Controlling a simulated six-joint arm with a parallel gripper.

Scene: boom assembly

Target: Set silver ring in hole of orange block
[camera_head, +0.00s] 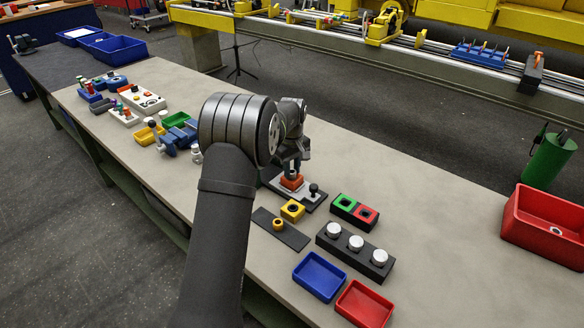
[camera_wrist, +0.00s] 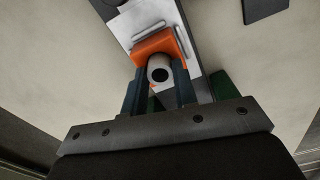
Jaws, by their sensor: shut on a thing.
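The orange block (camera_head: 291,183) sits on a light plate with a dark base, just below my gripper (camera_head: 295,168). In the wrist view the orange block (camera_wrist: 150,45) shows beyond my fingertips. My gripper (camera_wrist: 160,88) is shut on the silver ring (camera_wrist: 158,66), a pale short cylinder with a dark round opening, held between its two dark fingers. The ring overlaps the block's near edge in the wrist view. The block's hole is hidden, and I cannot tell whether the ring is in it or above it. In the head view the ring is not discernible.
A black knob (camera_head: 313,190) stands on the same base, right of the block. Nearby are a yellow block (camera_head: 292,208), a green and red pair (camera_head: 354,209), a black rack (camera_head: 375,262) with white caps, and blue (camera_head: 319,277) and red (camera_head: 364,304) trays.

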